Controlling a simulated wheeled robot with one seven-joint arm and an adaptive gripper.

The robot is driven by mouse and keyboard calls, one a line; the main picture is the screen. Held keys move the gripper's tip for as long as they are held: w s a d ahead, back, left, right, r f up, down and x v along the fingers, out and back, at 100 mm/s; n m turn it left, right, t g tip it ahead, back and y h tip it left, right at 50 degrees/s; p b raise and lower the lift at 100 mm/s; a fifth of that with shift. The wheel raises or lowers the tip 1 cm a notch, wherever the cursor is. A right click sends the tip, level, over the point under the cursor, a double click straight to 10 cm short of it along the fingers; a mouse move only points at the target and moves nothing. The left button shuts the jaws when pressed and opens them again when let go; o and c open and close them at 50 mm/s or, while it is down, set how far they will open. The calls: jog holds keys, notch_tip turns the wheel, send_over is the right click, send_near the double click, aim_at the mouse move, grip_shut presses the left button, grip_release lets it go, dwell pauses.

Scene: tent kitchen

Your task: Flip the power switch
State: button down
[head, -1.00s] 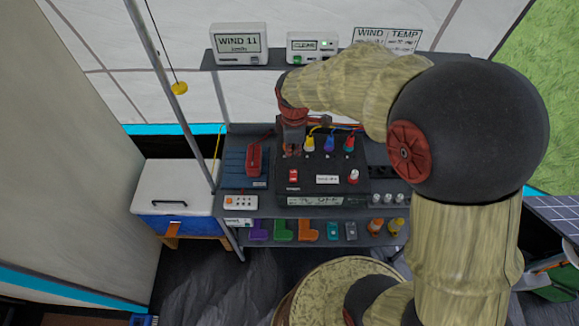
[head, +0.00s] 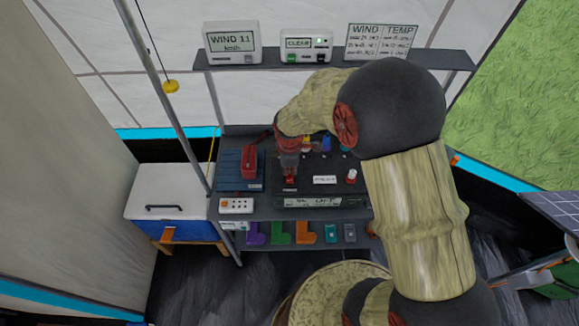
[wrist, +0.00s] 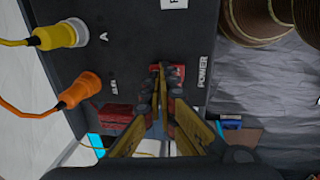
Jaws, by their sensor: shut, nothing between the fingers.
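The black power box (head: 325,168) stands on the shelf, with a display strip (head: 312,202) on its front that seems to read OFF. The red power switch (head: 290,184) is on the box's left front. My gripper (head: 289,172) points down just behind or over it in the head view. In the wrist view my gripper (wrist: 160,72) is shut and empty, its tips close to the box face beside the POWER label (wrist: 203,72). The fingers mostly hide the switch there, so I cannot tell its position or whether they touch it.
Yellow (wrist: 62,35) and orange (wrist: 78,90) plugs with cables stick out of the box near my fingers. A red tool (head: 249,163) lies left of the box. A white button panel (head: 236,206) sits at front left. The weather displays' shelf (head: 225,66) is above.

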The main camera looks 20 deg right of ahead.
jog(key=shift+f+p, duration=0.1)
jog(key=shift+p, duration=0.3)
jog(key=shift+w+d+f+g+y+p, duration=0.15)
jog(key=shift+f+g+p, duration=0.1)
jog(key=shift+g+p, duration=0.4)
jog(key=shift+w+f+g+y+p, duration=0.15)
jog(key=shift+f+g+p, duration=0.05)
jog(key=shift+g+p, duration=0.4)
jog(key=shift+s+f, duration=0.1)
jog(key=shift+f, duration=0.05)
jog(key=shift+s+a+f, duration=0.1)
jog(key=shift+s+a, duration=0.1)
jog(key=shift+s, duration=0.65)
jog(key=w+r+p, duration=0.3)
jog(key=r, duration=1.1)
jog(key=shift+w+d+r+p, duration=0.25)
jog(key=shift+d+r+p, duration=0.1)
jog(key=shift+d, duration=0.1)
